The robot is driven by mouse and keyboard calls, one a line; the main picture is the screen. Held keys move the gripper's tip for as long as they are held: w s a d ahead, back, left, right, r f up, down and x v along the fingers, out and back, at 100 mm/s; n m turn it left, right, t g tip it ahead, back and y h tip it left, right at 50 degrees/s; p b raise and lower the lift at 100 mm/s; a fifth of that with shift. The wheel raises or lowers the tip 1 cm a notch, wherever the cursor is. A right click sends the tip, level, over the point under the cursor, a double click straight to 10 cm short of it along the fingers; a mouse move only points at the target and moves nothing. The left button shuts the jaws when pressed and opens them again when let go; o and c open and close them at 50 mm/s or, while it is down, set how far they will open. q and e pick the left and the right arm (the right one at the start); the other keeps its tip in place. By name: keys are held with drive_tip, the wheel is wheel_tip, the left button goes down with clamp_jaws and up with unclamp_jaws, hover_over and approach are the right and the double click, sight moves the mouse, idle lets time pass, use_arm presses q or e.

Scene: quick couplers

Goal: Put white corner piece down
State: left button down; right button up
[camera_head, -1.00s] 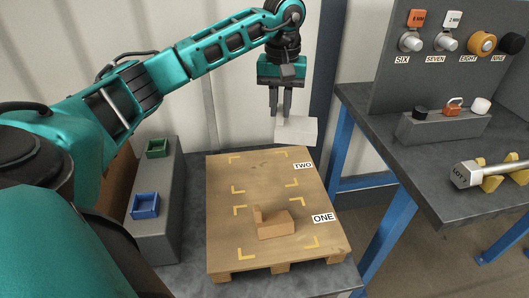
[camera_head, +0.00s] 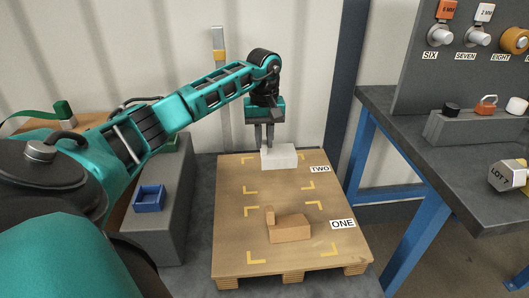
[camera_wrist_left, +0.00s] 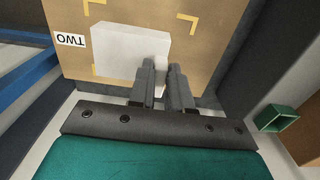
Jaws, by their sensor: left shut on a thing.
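The white corner piece (camera_head: 279,156) is held in my left gripper (camera_head: 265,146), whose jaws are shut on one end of it. In the head view it covers part of the far end of the wooden pallet board (camera_head: 232,212), near the TWO label (camera_head: 320,169). I cannot tell whether it touches the board. In the left wrist view the white piece (camera_wrist_left: 128,52) shows beside the TWO label, with the left gripper's fingers (camera_wrist_left: 164,75) on its side. My right gripper is not in view.
A tan corner piece (camera_head: 291,229) sits in the bracketed area by the ONE label (camera_head: 342,224). A blue bin (camera_head: 149,198) stands on the grey ledge at left. A table with a coupler panel (camera_head: 470,95) is at right.

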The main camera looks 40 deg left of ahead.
sight(264, 153)
use_arm(q)
drive_tip(key=shift+f, duration=1.25)
wheel_tip(264, 153, down, 4)
drive_tip(key=shift+r+b, duration=0.2)
drive_tip(key=shift+b, duration=0.45)
drive_tip(key=shift+f, duration=0.2)
drive_tip(key=shift+r, duration=0.1)
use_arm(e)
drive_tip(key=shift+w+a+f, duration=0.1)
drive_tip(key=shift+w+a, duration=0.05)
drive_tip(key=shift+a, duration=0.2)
use_arm(q)
drive_tip(key=shift+f, duration=0.2)
drive_tip(key=c, duration=1.1)
unclamp_jaws()
drive_tip(key=shift+o, duration=0.2)
